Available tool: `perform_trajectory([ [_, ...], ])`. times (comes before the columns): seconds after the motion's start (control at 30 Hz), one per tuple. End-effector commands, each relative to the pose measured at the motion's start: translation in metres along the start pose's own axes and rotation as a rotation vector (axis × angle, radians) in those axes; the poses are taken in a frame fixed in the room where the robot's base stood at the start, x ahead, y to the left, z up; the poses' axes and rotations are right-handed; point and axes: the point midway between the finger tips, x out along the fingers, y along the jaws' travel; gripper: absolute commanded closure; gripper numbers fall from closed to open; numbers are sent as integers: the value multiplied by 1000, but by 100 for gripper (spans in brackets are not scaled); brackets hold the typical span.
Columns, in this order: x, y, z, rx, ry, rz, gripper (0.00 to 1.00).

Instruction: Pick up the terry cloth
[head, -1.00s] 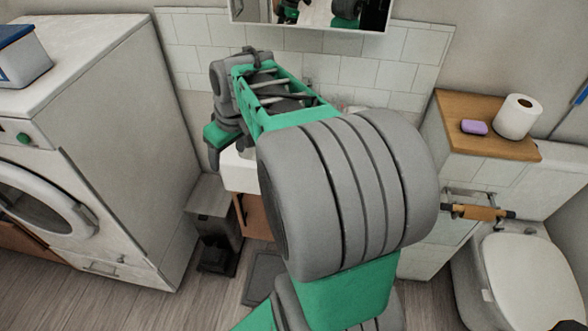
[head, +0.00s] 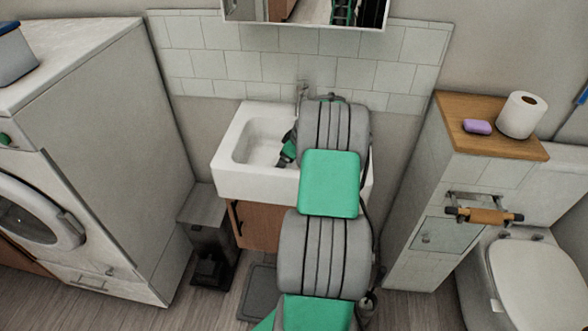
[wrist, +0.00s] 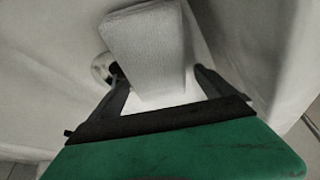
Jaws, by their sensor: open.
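The terry cloth (wrist: 145,45) is a pale, textured, folded block in the wrist view. It lies inside the white sink basin (wrist: 50,60), near the dark round drain (wrist: 103,68). My gripper (wrist: 160,72) is open, with one dark finger on each side of the cloth's near part. I cannot tell whether the fingers touch it. In the head view my arm reaches into the sink (head: 226,150), and only a green bit of my gripper (head: 288,152) shows. The cloth is hidden there.
A washing machine (head: 90,150) stands at left and a small bin (head: 208,235) beside the sink. The tap (head: 302,88) is behind my arm. At right are a wooden-topped cabinet (head: 460,112) and a toilet (head: 520,275). A mirror cabinet (head: 380,15) hangs above.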

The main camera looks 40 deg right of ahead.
Motion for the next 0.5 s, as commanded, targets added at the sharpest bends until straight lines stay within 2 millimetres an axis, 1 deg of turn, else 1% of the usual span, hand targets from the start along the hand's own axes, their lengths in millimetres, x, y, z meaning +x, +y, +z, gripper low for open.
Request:
perform_trajectory([
  [0.13,-1,0,0,0,1,1,7],
  [0.5,-1,0,-1,-1,0,1,37],
])
